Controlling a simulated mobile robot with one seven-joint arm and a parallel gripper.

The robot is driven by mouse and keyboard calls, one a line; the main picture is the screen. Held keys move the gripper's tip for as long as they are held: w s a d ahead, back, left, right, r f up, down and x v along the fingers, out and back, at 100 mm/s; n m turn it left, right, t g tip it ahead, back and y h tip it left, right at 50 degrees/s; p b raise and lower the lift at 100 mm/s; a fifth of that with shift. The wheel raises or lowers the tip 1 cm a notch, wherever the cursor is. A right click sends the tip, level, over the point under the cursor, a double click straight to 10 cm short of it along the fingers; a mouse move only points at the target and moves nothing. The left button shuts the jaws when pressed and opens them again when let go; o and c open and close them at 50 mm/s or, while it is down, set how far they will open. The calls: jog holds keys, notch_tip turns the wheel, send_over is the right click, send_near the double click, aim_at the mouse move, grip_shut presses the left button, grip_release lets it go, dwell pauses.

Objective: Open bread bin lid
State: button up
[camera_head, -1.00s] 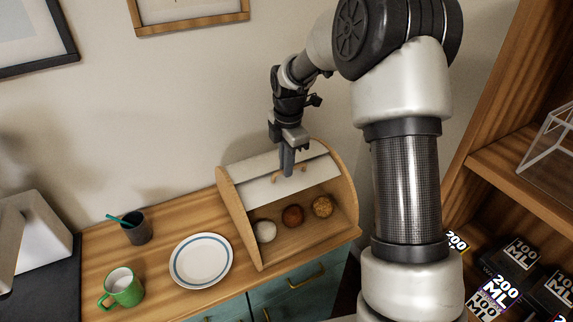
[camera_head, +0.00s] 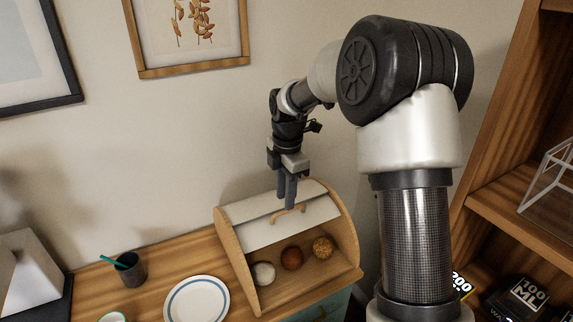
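The wooden bread bin (camera_head: 347,240) stands on the counter with its front open. Its pale lid (camera_head: 255,233) is raised to the upper part of the bin. Three round breads show inside: a pale one (camera_head: 263,273), a brown one (camera_head: 292,257) and a golden one (camera_head: 323,247). My gripper (camera_head: 286,205) points down at the curved wooden lid handle (camera_head: 300,208). Its two fingers look slightly apart, with tips right at the handle. I cannot tell whether they touch it.
A white plate (camera_head: 197,300) with a blue ring and a dark cup (camera_head: 131,269) with a teal utensil stand left of the bin. A wooden shelf unit (camera_head: 480,200) with dark boxes is at the right. The wall behind holds framed pictures.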

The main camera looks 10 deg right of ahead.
notch_tip(320, 180, up, 13)
jog(key=shift+s+f, duration=0.2)
jog(key=shift+s, duration=0.25)
jog(key=shift+d, duration=0.1)
